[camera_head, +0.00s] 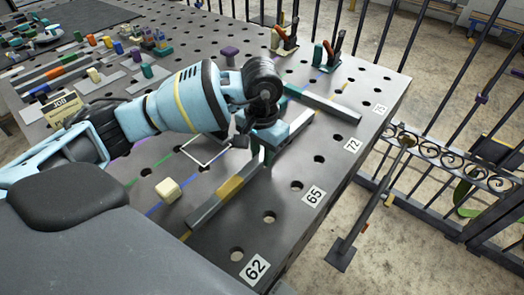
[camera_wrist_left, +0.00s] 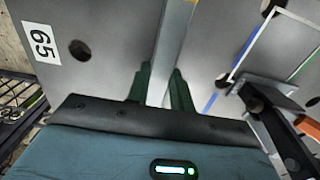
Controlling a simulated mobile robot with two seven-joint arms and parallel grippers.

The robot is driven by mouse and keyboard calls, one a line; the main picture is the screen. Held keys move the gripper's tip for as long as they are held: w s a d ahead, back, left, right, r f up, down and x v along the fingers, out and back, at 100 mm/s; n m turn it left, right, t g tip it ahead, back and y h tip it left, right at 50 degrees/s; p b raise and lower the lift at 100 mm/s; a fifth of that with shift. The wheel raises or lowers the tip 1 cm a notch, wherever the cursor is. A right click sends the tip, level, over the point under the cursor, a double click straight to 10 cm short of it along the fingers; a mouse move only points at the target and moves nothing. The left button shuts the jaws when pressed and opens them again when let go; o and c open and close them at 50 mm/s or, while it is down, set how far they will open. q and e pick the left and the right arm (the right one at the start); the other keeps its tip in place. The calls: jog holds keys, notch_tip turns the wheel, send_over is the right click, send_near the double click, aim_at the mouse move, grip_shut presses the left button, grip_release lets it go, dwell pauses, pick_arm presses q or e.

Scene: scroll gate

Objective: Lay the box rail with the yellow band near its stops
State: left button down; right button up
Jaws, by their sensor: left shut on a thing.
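A long grey box rail with a yellow band (camera_head: 230,187) lies diagonally over the perforated steel table (camera_head: 290,250), near its right edge. My left gripper (camera_head: 266,152) is shut on this rail, beyond the yellow band in the head view. In the left wrist view the grey rail (camera_wrist_left: 166,55) runs between the two dark green fingers (camera_wrist_left: 160,88), with yellow showing at the top edge. I cannot tell whether the rail touches the table. I cannot make out its stops with certainty. My right gripper is not in view.
A cream block (camera_head: 167,190) stands left of the rail. Another grey rail (camera_head: 332,106) lies farther back. Clamps with coloured handles (camera_head: 328,53) stand at the back. A white square outline (camera_head: 208,150) marks the tabletop. An ornate dark gate (camera_head: 450,160) stands right of the table.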

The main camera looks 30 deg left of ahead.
pick_arm(q)
jog(key=c, duration=1.1)
grip_release()
jog(key=shift+c, duration=0.2)
jog(key=shift+f, duration=0.1)
jog(key=shift+r, duration=4)
jog(key=shift+f, duration=0.1)
